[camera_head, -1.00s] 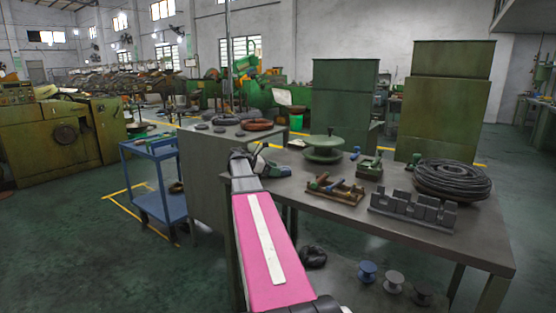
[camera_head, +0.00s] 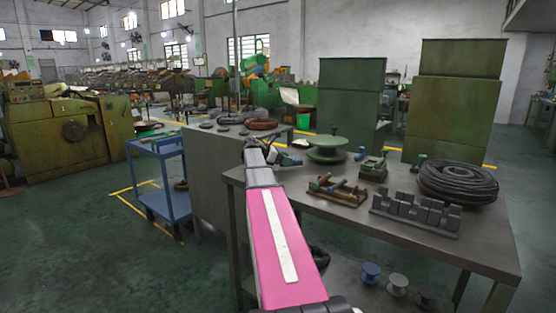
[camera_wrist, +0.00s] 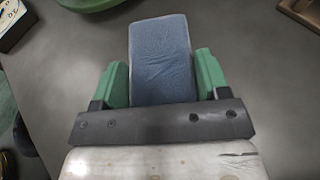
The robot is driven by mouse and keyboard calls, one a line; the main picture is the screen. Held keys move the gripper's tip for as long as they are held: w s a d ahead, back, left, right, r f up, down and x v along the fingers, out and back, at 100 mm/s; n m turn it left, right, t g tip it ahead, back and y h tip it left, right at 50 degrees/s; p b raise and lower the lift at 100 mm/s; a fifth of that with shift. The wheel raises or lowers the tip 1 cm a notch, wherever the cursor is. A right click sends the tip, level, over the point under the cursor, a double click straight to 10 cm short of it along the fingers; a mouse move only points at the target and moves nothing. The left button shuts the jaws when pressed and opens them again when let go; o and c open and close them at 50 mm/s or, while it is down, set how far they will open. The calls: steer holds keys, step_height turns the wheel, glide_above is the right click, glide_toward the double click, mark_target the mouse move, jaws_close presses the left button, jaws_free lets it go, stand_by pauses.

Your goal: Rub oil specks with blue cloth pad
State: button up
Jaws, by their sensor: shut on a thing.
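In the wrist view my gripper (camera_wrist: 162,85) has its green fingers on either side of a blue cloth pad (camera_wrist: 160,50) and is shut on it. The pad sticks out beyond the fingertips over the grey tabletop (camera_wrist: 250,50). In the head view my gripper (camera_head: 288,159) is small, at the left back of the metal table (camera_head: 400,225), near the green round stand. I cannot tell whether the pad touches the tabletop. I make out no oil specks in either view.
A green round stand (camera_head: 327,148), a wooden tool rack (camera_head: 337,190), a grey block fixture (camera_head: 415,212) and a cable coil (camera_head: 458,182) stand on the table. A blue cart (camera_head: 160,175) is at left. Spools (camera_head: 371,272) sit on the shelf below.

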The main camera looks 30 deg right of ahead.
steer(key=shift+r, duration=2.8)
